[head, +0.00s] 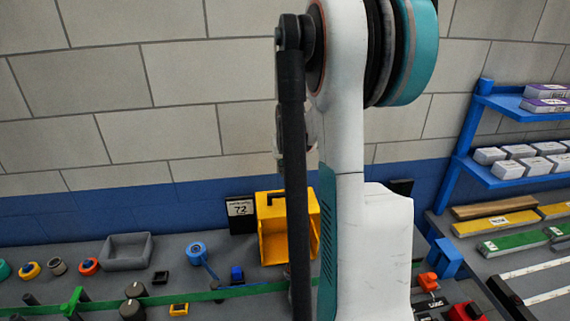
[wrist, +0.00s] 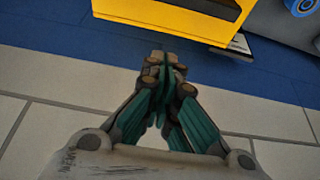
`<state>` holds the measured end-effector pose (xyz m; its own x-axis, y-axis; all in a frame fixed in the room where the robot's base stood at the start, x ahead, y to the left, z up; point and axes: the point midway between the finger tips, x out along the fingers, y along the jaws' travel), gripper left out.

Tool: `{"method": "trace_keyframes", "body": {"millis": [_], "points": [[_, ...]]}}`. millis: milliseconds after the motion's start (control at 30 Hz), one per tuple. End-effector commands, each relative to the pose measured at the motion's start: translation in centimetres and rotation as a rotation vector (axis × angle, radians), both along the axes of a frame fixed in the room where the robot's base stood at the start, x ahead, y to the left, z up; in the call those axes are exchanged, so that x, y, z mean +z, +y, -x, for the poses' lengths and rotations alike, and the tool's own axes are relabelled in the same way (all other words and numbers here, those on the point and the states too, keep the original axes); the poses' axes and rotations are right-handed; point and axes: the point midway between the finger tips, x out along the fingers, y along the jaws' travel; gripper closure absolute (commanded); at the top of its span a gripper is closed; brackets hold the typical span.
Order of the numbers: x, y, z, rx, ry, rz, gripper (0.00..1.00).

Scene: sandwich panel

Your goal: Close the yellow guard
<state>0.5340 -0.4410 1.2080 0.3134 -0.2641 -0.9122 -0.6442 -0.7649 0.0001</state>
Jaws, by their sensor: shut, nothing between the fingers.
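The yellow guard (head: 272,245) stands at the back of the grey panel, near the blue band of the wall. It looks like a box-shaped cover with a hollow, shaded face and a black bar near its top left. My arm hides part of its right side. In the wrist view the guard (wrist: 168,20) fills the top middle, just beyond my fingertips. My gripper (wrist: 163,72) is shut and empty, with its fingers together and a small visible gap to the guard. In the head view my arm hides the gripper.
A dark sign reading 72 (head: 241,213) stands left of the guard. A grey tray (head: 127,251), a blue knob (head: 197,249) and a green strip (head: 225,293) lie to the left and front. A blue shelf (head: 508,107) stands at right. The wall (head: 110,90) is close behind.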

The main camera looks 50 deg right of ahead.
Motion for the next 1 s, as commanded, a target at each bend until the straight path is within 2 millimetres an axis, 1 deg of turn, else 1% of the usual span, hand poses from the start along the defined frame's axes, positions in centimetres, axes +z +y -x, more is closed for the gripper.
{"method": "trace_keyframes", "body": {"millis": [33,100,267,400,600,1000], "points": [[-0.9,-0.3,-0.3,0.0,0.0,0.0,1.0],[-2.0,-0.6,-0.7,0.0,0.0,0.0,1.0],[-4.0,-1.2,-1.4,0.0,0.0,0.0,1.0],[-4.1,0.1,0.1,0.0,0.0,0.0,1.0],[-4.2,1.2,1.4,0.0,0.0,0.0,1.0],[-4.2,1.5,1.7,0.0,0.0,0.0,1.0]]}}
